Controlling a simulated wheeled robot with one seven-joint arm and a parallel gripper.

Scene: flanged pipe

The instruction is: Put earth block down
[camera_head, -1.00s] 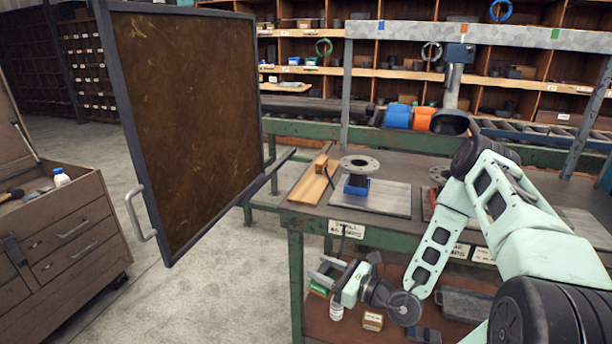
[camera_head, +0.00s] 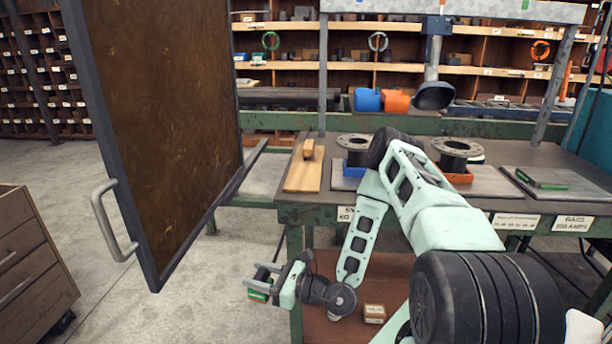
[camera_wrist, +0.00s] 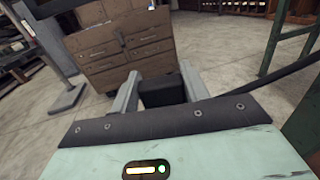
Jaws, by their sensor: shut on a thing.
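My gripper (camera_head: 264,282) hangs low in front of the bench, left of its front leg, over open floor. It is shut on the earth block, which shows as a dark block (camera_wrist: 163,93) between the two fingers in the wrist view. In the head view a small green part (camera_head: 258,296) shows at the fingertips, apparently on the held block. The block's far side is hidden.
The green bench (camera_head: 285,196) holds a wooden board (camera_head: 303,175), flanges and trays, with a lower shelf (camera_head: 335,265) underneath. A large brown panel (camera_head: 160,110) stands left. A drawer cabinet (camera_head: 30,255) is at far left, also in the wrist view (camera_wrist: 125,50). Concrete floor lies between.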

